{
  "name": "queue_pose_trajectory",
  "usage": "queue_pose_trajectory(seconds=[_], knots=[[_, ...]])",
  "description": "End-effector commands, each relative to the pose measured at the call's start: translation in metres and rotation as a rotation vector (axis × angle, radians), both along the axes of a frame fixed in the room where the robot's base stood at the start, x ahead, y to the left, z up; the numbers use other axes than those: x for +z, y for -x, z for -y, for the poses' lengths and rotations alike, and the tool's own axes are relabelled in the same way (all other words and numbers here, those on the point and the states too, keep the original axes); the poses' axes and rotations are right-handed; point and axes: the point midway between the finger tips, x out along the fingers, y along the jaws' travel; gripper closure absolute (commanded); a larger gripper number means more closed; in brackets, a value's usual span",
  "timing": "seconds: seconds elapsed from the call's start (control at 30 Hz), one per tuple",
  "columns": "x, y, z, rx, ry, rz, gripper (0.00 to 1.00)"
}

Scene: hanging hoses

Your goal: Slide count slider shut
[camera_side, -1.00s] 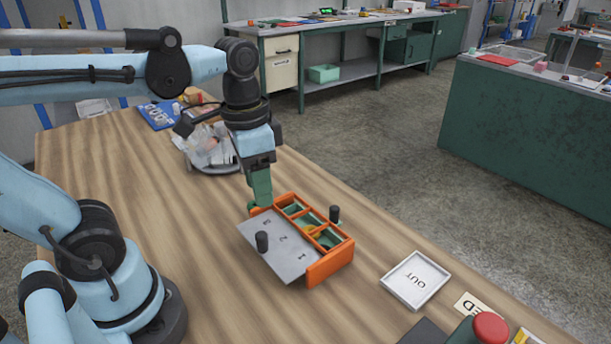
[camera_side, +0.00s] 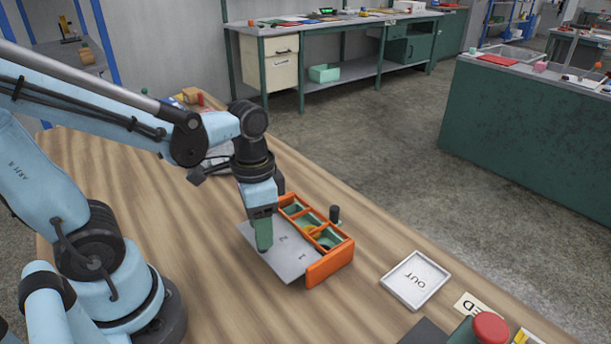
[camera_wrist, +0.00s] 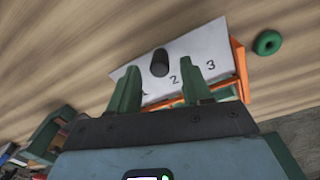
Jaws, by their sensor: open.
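The count slider (camera_side: 285,262) is a flat grey plate marked 1, 2 and 3. It is drawn out to the left of an orange box (camera_side: 330,265), whose compartments show uncovered. The plate also shows in the wrist view (camera_wrist: 203,50). Its upright black knob (camera_wrist: 160,62) shows there between my open fingers, with no clear contact visible. In the side view my gripper (camera_side: 264,240) points down over the plate and hides the knob. A second black knob (camera_side: 335,214) stands at the box's far side.
A white OUT tray (camera_side: 415,280) and a red button (camera_side: 491,327) are to the right. A green ring (camera_wrist: 268,42) lies near the box's end. Bare wood lies left of the plate.

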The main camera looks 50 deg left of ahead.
Motion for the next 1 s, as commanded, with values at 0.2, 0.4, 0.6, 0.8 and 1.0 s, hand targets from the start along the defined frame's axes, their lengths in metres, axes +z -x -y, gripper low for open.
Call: queue_pose_trajectory(seconds=[0.2, 0.4, 0.6, 0.8, 1.0], knots=[[-0.018, 0.0, 0.001, 0.0, 0.0, 0.0, 0.51], [-0.026, 0.0, 0.001, 0.0, 0.0, 0.001, 0.51], [-0.028, 0.001, 0.001, 0.0, 0.0, 0.0, 0.51], [-0.028, 0.001, 0.001, 0.0, 0.0, 0.0, 0.6], [-0.028, 0.0, 0.001, 0.0, -0.001, 0.0, 0.91]])
